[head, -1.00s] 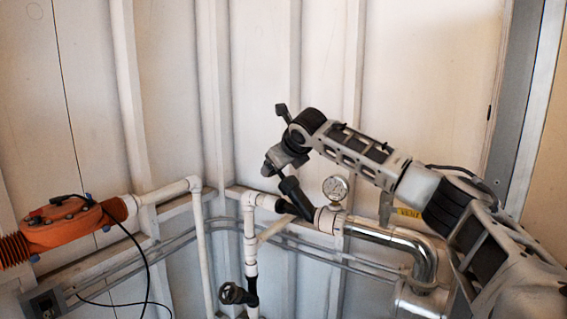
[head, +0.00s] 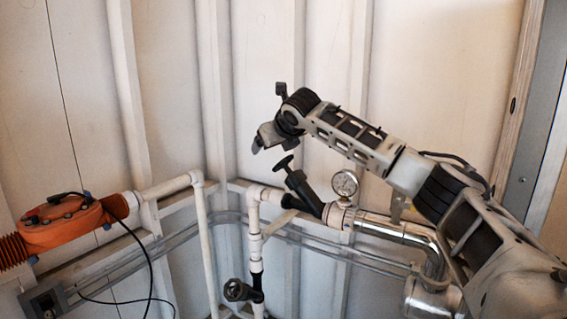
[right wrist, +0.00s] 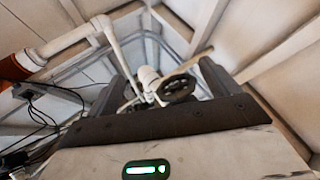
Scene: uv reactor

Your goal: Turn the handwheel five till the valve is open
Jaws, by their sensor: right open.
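A black handwheel (head: 285,163) sits at the upper left end of a tilted black valve body (head: 304,192) on the pipe run. It appears nearly edge-on in the head view. My right gripper (head: 256,146) is above and left of this wheel, with a visible gap between them. In the right wrist view, a dark ring-shaped handwheel (right wrist: 177,88) shows between the open fingers of my right gripper (right wrist: 166,82), beyond the palm edge. I cannot tell for sure which wheel this is. No number on either wheel is readable. My left gripper is out of view.
A second black handwheel (head: 236,290) is lower on the white vertical pipe (head: 254,240). A pressure gauge (head: 345,184) and a shiny metal pipe (head: 395,230) are right of the tilted valve. An orange unit (head: 68,222) with cables is at left. White panelled walls stand behind.

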